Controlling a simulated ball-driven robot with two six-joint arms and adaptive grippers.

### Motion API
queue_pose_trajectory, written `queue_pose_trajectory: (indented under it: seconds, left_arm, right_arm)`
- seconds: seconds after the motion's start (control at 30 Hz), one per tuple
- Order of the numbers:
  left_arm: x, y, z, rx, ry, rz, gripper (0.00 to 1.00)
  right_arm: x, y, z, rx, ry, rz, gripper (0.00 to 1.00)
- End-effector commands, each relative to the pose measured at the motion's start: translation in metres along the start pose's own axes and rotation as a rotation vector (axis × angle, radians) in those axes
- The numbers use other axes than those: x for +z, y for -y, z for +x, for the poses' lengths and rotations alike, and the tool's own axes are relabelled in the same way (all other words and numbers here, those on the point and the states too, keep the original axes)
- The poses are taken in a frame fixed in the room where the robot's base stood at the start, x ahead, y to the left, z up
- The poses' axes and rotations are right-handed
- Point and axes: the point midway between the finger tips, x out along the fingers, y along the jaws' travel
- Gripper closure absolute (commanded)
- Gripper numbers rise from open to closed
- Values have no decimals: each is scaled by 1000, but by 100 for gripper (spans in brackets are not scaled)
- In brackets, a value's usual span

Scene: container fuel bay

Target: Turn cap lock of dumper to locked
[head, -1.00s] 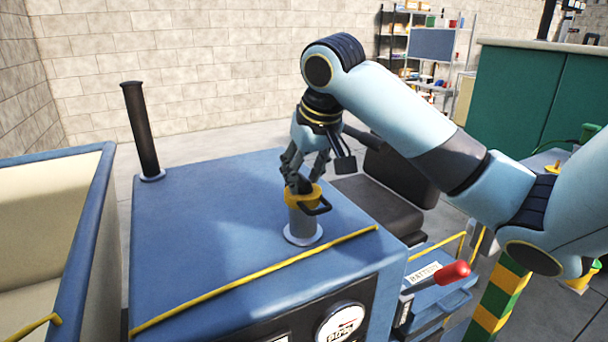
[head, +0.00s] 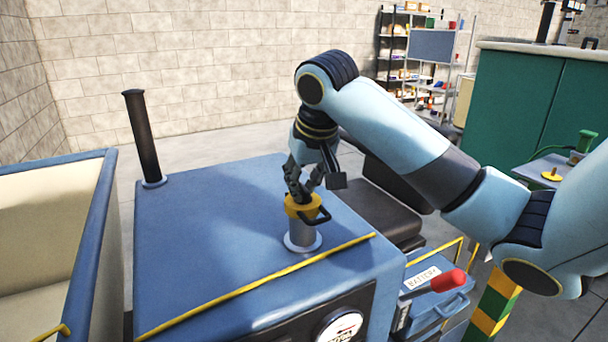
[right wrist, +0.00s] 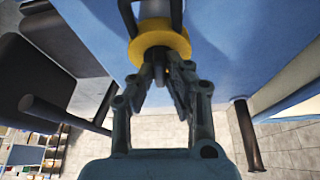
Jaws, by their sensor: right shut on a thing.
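The yellow fuel cap (head: 297,207) sits on a grey filler neck (head: 302,235) on top of the blue dumper body (head: 200,250). A dark loop handle (head: 318,217) sticks out from the cap on its right side. My right gripper (head: 302,196) points down from above and is shut on the cap's top part. In the right wrist view its fingertips (right wrist: 170,85) meet at the yellow cap (right wrist: 160,42), and the fingers hide the part they hold. My left gripper is not in view.
A black exhaust pipe (head: 142,138) stands at the body's back left. A red-handled lever (head: 447,282) is at the front right, near a label reading BATTERY. A black seat (head: 375,210) lies right of the body. The cream skip (head: 40,220) is at left.

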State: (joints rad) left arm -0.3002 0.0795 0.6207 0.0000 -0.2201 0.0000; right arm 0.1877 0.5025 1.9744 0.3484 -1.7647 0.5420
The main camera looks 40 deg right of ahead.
Motion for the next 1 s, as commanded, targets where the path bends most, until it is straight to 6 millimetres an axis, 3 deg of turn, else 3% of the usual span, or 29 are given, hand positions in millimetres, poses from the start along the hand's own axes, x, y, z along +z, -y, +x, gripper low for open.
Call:
queue_pose_trajectory:
  seconds: [0.03,0.5,1.0]
  left_arm:
    - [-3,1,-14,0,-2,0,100]
    - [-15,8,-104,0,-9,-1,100]
    - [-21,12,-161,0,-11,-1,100]
  right_arm:
    - [0,1,-6,9,7,27,100]
    - [-2,3,-7,172,8,414,100]
    - [-2,4,-3,355,5,852,100]
